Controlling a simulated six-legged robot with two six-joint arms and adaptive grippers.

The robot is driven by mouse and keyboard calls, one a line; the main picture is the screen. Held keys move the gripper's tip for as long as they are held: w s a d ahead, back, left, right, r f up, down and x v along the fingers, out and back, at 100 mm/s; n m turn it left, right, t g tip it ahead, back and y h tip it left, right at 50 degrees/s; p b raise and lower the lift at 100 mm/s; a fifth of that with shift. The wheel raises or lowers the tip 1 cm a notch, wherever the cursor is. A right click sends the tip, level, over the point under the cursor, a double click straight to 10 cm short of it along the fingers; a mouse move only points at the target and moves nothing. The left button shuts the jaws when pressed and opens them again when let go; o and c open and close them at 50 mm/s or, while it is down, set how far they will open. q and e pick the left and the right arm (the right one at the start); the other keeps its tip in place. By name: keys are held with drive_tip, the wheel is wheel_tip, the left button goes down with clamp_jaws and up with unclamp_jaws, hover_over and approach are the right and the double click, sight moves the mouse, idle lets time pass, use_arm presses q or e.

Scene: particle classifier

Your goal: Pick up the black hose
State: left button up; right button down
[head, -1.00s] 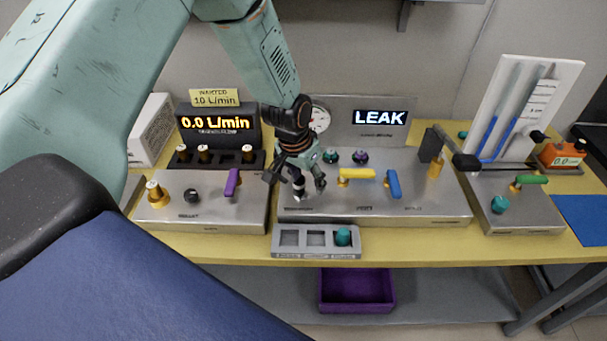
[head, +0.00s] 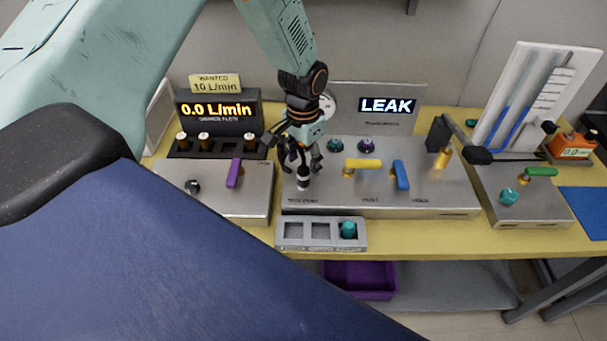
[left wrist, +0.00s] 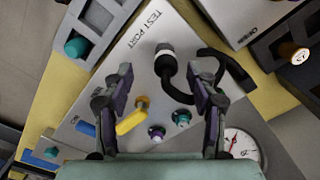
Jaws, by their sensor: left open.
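The black hose (left wrist: 238,76) shows in the left wrist view. It curves from a black and silver connector (left wrist: 166,62) on the test port, passes behind one finger and bends round to the right. In the head view the connector (head: 303,178) stands upright on the middle steel panel; the hose is mostly hidden there behind my gripper. My left gripper (head: 301,165) is open just above and behind the connector. In the left wrist view its two fingers (left wrist: 160,88) stand apart, with part of the hose between and beyond them. My right gripper is not in view.
Yellow (head: 364,164) and blue (head: 400,174) valve handles stand right of the port, a purple handle (head: 235,173) left of it. A grey tray (head: 320,247) with a teal piece is in front. A gauge (left wrist: 241,144) and LEAK display (head: 387,106) stand behind.

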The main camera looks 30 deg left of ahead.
sight(303, 168)
use_arm(q)
drive_tip(key=f, duration=0.2)
drive_tip(key=w+f, duration=0.1)
drive_tip(key=a+f, duration=0.1)
drive_tip(key=f, duration=0.1)
drive_tip(key=shift+w+f, duration=0.15)
drive_tip(key=shift+f, duration=0.35)
drive_tip(key=shift+s+d+r, duration=0.3)
drive_tip(key=shift+s+d, duration=0.05)
drive_tip(key=shift+s, duration=0.1)
drive_tip(key=shift+w+a+f, duration=0.25)
drive_tip(key=shift+w+f, duration=0.15)
drive_tip(key=shift+w, duration=0.05)
drive_tip(key=c, duration=0.6)
drive_tip(key=shift+s+d+r, duration=0.15)
drive_tip(key=shift+s+r, duration=0.1)
drive_tip(key=shift+s, duration=0.05)
drive_tip(key=c, duration=0.4)
drive_tip(key=shift+w+f, duration=0.1)
drive_tip(key=shift+c, duration=0.8)
